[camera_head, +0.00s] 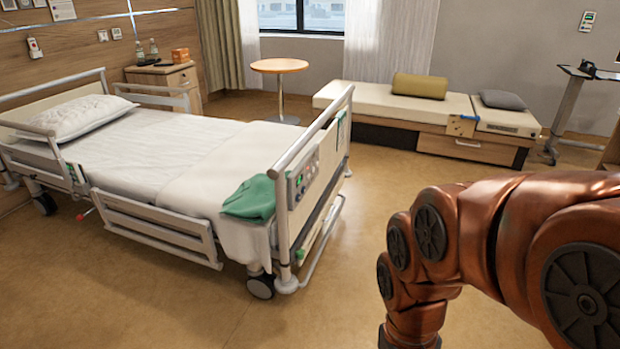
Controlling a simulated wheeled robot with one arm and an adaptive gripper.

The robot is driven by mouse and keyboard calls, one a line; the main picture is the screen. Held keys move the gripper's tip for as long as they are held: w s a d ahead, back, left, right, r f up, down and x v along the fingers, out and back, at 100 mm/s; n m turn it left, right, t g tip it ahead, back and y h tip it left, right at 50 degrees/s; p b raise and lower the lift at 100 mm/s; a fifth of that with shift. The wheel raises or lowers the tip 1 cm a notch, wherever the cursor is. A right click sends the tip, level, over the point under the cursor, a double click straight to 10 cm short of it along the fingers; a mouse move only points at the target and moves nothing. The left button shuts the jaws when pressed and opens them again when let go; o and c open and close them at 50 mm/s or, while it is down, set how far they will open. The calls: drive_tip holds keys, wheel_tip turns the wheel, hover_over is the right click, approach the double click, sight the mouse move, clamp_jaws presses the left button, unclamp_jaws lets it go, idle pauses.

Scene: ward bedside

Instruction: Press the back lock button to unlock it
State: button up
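The hospital bed (150,155) stands at the left, its foot end towards me. A control panel (303,181) with small green and red marks is set in the outer face of its footboard. The panel is seen at a slant, and its buttons are too small to read, so I cannot tell which one is the back lock button or what state it is in. My copper-coloured arm fills the lower right, apart from the bed. My gripper is outside the picture, below the bottom edge.
A green cloth (250,199) hangs over the bed's foot corner, left of the panel. A caster (261,286) stands below it. A round table (280,67) and a low bench (395,103) are farther back. The floor (345,245) between bed and arm is clear.

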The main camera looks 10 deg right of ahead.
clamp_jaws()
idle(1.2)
